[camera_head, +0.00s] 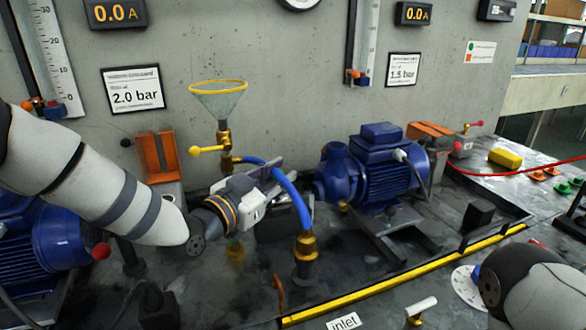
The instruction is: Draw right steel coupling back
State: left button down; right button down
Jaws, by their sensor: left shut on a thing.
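My left gripper (281,180) reaches in from the left to the middle of the view. It is shut on the blue hose (296,203), with its dark fingers around the upper bend. The hose runs from the brass valve (225,150) under the funnel, behind the gripper, and down to a brass fitting (306,244) on a dark post. I cannot make out a steel coupling clearly; my gripper hides part of the area. Part of my right arm shows at the lower right, with its gripper out of view.
A blue pump (385,172) stands right of the hose, and another (40,245) is at the left behind my arm. A yellow-rimmed funnel (218,88) is above the valve. A yellow bar (400,275) edges the bench, with an inlet label (343,321) in front.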

pick_arm(q)
jog(key=shift+a, duration=0.15)
jog(key=c, duration=1.7)
grip_release()
jog(key=shift+a, duration=0.1)
jog(key=shift+s, duration=0.1)
jog(key=v, duration=1.2)
